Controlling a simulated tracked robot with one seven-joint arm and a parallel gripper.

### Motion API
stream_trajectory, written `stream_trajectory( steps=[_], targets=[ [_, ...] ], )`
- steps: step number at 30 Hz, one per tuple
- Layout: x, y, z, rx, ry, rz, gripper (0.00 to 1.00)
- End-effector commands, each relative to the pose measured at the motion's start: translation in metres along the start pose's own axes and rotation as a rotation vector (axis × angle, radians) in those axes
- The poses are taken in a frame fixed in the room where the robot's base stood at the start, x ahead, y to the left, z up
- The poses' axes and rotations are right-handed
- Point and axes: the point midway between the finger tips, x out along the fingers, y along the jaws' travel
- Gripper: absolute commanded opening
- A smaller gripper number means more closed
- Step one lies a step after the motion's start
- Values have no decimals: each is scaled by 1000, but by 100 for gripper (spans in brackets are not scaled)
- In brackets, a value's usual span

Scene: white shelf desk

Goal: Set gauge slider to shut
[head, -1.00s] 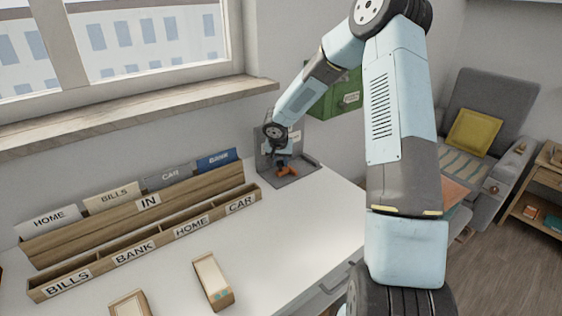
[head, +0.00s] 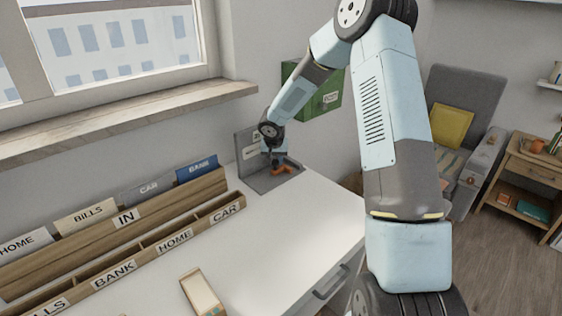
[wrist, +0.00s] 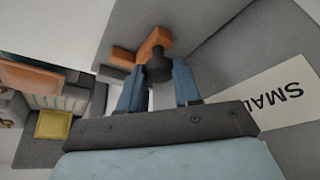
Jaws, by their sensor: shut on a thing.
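The gauge is a grey L-shaped stand (head: 258,184) at the far corner of the white desk, with an upright back plate and a flat base. An orange slider (head: 286,169) sits on its base; it also shows in the wrist view (wrist: 152,44), with a dark round knob (wrist: 159,66). My gripper (head: 274,156) is at the slider, its two blue fingers on either side of the knob in the wrist view (wrist: 158,84). It is shut on the knob. A white label (wrist: 283,94) reading "SMAL", cut off, lies to the right. Part of the slider is hidden by my gripper in the head view.
A wooden letter sorter (head: 150,247) with labelled slots and cards stands left of the gauge. A small box (head: 201,290) lies on the front of the desk (head: 290,240). A green box (head: 318,98) is on the wall behind. The desk between is clear.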

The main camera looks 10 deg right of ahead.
Motion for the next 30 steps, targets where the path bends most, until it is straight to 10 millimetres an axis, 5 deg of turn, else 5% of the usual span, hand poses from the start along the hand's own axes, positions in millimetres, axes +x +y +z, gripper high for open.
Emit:
stream_trajectory(
  steps=[14, 15, 22, 30],
  targets=[
    [0, -6, -3, -18, 4, -9, 0],
    [0, -6, -3, -18, 4, -8, 37],
    [0, -6, -2, -18, 3, -8, 58],
    [-2, -6, -1, -19, 2, -8, 58]
  ],
)
